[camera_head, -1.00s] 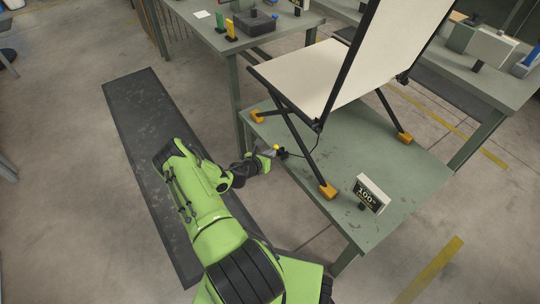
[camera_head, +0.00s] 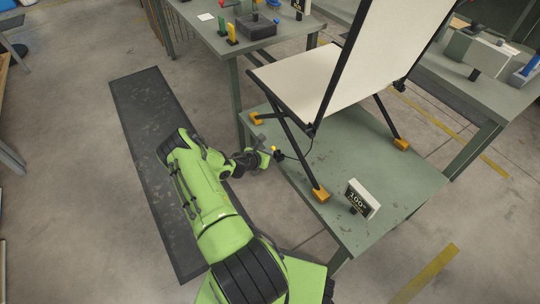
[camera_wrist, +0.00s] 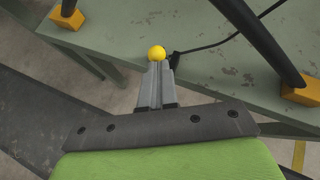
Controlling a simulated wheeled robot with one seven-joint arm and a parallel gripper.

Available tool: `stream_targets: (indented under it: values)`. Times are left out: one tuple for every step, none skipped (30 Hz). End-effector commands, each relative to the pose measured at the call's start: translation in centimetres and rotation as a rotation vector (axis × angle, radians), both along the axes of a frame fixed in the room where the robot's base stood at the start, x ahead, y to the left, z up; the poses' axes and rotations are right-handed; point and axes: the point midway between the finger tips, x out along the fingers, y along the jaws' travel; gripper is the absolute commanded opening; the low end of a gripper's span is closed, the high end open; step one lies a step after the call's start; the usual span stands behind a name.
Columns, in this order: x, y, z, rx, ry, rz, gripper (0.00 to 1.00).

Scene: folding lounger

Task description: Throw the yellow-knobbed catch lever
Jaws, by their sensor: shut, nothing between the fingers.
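The catch lever's yellow knob (camera_head: 274,148) shows near the left edge of the green table that bears the lounger (camera_head: 309,88). In the wrist view the yellow knob (camera_wrist: 157,52) is just beyond the tips of my gripper (camera_wrist: 158,66). My gripper also shows in the head view (camera_head: 266,153), beside the knob. Its fingers are together with nothing between them. I cannot tell whether the tips touch the knob. The lever's stem is mostly hidden behind the fingers. A black cable (camera_wrist: 222,40) runs from a dark part beside the knob.
The lounger's dark legs stand in orange feet (camera_head: 320,194) on the green table (camera_head: 385,197). A sign reading 100 (camera_head: 362,199) stands at the front of that table. Another table with tools (camera_head: 205,17) is behind. A dark mat (camera_head: 150,140) lies on the floor at left.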

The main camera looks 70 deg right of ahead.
Motion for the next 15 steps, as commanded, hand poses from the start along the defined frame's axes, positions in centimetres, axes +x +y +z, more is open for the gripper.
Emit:
stream_targets:
  values:
    - [0.2, -0.2, 0.8, 0.016, -0.017, -0.001, 0.0]
    - [0.3, -0.3, 0.9, 0.031, -0.03, -0.001, 0.0]
    - [0.3, -0.5, 1.2, 0.052, -0.049, -0.002, 0.0]
    - [0.3, -0.6, 1.4, 0.069, -0.062, -0.003, 0.0]
    - [0.2, -0.7, 1.5, 0.087, -0.079, -0.004, 0.0]
    - [0.1, -1.0, 1.8, 0.113, -0.102, -0.004, 0.0]
    - [-0.1, -1.1, 1.9, 0.132, -0.119, -0.005, 0.0]
    - [-0.3, -1.3, 2.0, 0.152, -0.135, -0.005, 0.0]
    - [-0.5, -1.6, 2.2, 0.177, -0.159, -0.005, 0.0]
    - [-0.6, -1.7, 2.2, 0.197, -0.176, -0.004, 0.0]
    - [-0.8, -1.9, 2.3, 0.214, -0.193, -0.005, 0.0]
    - [-1.0, -2.2, 2.3, 0.239, -0.214, -0.004, 0.0]
    - [-1.1, -2.3, 2.3, 0.258, -0.23, -0.004, 0.0]
    - [-1.3, -2.5, 2.3, 0.274, -0.245, -0.003, 0.0]
    - [-1.3, -2.5, 2.2, 0.278, -0.243, 0.001, 0.0]
